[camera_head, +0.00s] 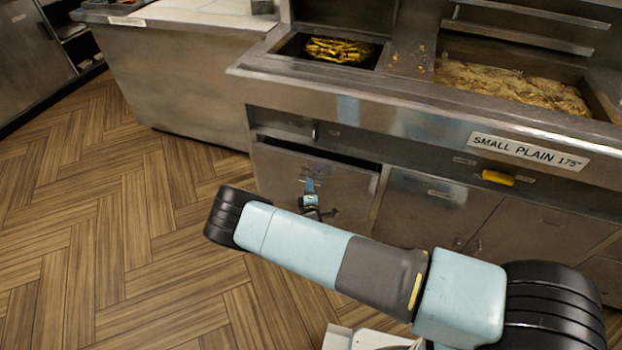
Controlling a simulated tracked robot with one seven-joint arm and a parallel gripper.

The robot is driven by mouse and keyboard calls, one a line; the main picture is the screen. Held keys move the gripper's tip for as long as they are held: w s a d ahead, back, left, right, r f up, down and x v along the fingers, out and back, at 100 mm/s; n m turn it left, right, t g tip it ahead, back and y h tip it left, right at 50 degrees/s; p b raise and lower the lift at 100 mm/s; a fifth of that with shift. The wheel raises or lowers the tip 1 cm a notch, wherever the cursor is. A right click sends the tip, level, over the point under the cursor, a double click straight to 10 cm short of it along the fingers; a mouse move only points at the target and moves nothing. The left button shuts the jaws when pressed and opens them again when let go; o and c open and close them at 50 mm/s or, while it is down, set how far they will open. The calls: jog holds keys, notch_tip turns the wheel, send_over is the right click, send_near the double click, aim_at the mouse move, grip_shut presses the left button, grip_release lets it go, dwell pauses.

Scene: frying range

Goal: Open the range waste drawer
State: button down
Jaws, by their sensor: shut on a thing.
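The range waste drawer (276,172) is the metal front low on the left end of the frying range. It stands out a little from the range, with a dark gap along its top edge. My gripper (310,184) is at the upper middle of this front, small and partly hidden behind my arm. It is shut at the drawer's handle; the handle itself is too small and covered to see clearly. My arm crosses in front of the drawer's lower part.
The range (390,118) has a fryer with golden food (338,50) and a wide bay (510,85) on top. Closed cabinet doors (435,205) lie right of the drawer. A metal counter (175,75) stands at left. The wooden floor (110,220) is clear.

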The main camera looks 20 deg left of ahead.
jog(key=s+a, duration=0.1)
jog(key=s, duration=2.8)
jog(key=shift+s+a+f, duration=0.2)
jog(key=shift+s+a, duration=0.05)
jog(key=shift+a, duration=0.05)
jog(key=c, duration=1.1)
grip_release()
jog(key=shift+w+a, duration=0.1)
jog(key=shift+a+r, duration=0.1)
jog(key=v, duration=1.4)
